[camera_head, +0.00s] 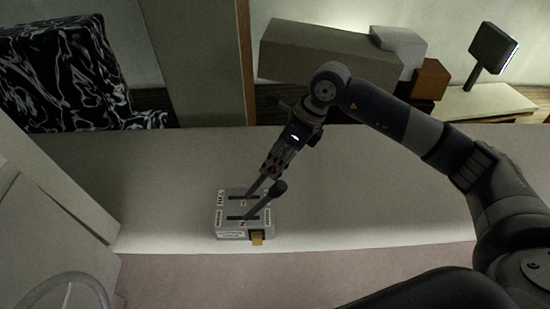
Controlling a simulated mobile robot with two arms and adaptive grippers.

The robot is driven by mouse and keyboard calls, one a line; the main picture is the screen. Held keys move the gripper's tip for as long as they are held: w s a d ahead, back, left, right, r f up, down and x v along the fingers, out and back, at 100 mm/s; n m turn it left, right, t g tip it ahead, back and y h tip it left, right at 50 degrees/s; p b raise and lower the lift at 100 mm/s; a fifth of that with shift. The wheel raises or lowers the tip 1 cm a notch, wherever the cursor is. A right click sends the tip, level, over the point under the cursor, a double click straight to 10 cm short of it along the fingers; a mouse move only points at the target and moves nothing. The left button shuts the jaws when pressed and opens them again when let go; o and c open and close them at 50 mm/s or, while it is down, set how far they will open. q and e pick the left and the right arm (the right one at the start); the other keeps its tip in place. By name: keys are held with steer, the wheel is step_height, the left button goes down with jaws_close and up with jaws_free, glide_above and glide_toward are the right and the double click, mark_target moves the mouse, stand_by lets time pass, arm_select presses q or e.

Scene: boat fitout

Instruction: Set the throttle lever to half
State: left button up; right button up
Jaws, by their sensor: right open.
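A grey control box (231,236) with labels on its top and front stands near the front edge of the pale counter. Two slots run across its top. A lever (265,203) with a dark round knob leans up and to the right from the front slot. A second thin rod rises from the back slot toward my right gripper (270,171); its top is hidden by the fingers. My right gripper is open and points down and left, just above the box and close to the levers. I cannot tell whether it touches one. My left gripper is out of view.
The pale counter (390,205) is clear around the box. A small yellow-brown piece (257,238) is at the box's front. A long grey box (320,50), a brown block (431,79) and a dark screen on a stand (493,48) are behind.

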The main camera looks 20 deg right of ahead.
steer(key=shift+a+f, duration=0.2)
steer(key=shift+f, duration=0.4)
jaws_close()
steer(key=shift+w+a+r, duration=0.15)
steer(key=shift+a+r, duration=0.15)
steer(key=shift+a, duration=0.1)
steer(key=w+a+r+h+b, duration=0.1)
steer(key=w+a+r+b, duration=0.1)
steer(key=a, duration=0.6)
steer(key=shift+w+b, duration=0.15)
steer(key=shift+b, duration=0.55)
